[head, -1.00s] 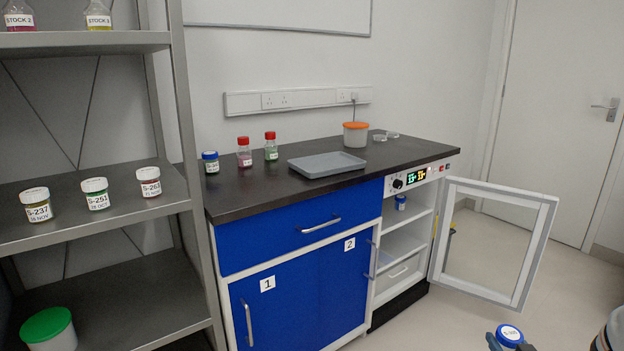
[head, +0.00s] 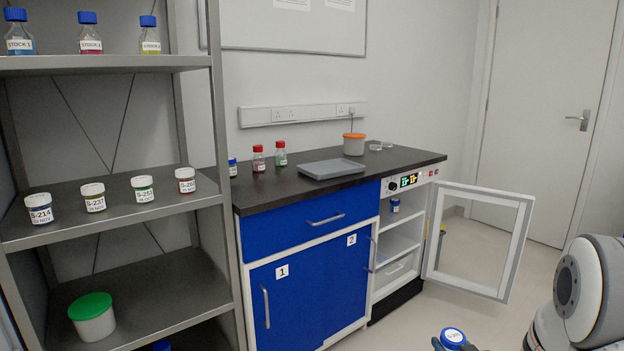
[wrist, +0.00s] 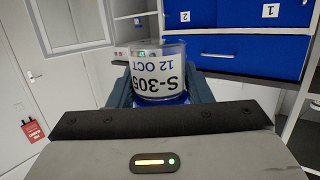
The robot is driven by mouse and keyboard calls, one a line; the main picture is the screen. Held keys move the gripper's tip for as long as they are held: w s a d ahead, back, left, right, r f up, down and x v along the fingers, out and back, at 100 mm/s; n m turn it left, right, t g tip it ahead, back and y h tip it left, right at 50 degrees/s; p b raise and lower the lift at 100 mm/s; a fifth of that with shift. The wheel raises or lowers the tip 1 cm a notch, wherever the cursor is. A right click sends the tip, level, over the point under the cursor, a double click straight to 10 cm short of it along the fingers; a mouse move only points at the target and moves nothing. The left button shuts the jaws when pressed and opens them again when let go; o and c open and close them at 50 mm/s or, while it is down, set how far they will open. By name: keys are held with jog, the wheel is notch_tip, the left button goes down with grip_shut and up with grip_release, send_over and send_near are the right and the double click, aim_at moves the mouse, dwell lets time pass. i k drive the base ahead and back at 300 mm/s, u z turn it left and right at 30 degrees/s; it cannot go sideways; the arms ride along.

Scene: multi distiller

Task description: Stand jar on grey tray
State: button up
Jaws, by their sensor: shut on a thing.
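My gripper (head: 455,345) is at the bottom of the head view, shut on a jar (head: 453,337) with a blue lid. In the wrist view the jar (wrist: 158,72) is clear-walled with a white label reading S-305, 12 OCT, and appears upside down. The gripper's dark fingers (wrist: 158,92) flank it. The grey tray (head: 330,169) lies flat and empty on the dark worktop, away from the gripper.
The worktop (head: 300,192) also holds a blue-lidded jar (head: 232,168), two red-capped bottles (head: 259,158) and an orange-lidded tub (head: 354,144). A cabinet door (head: 480,240) stands open at the right. A metal shelf (head: 120,205) with jars and bottles stands at left.

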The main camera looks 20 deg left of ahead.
aim_at(322, 173)
jog(key=u, duration=1.1)
jog(key=i, duration=1.05)
jog(key=u, duration=0.1)
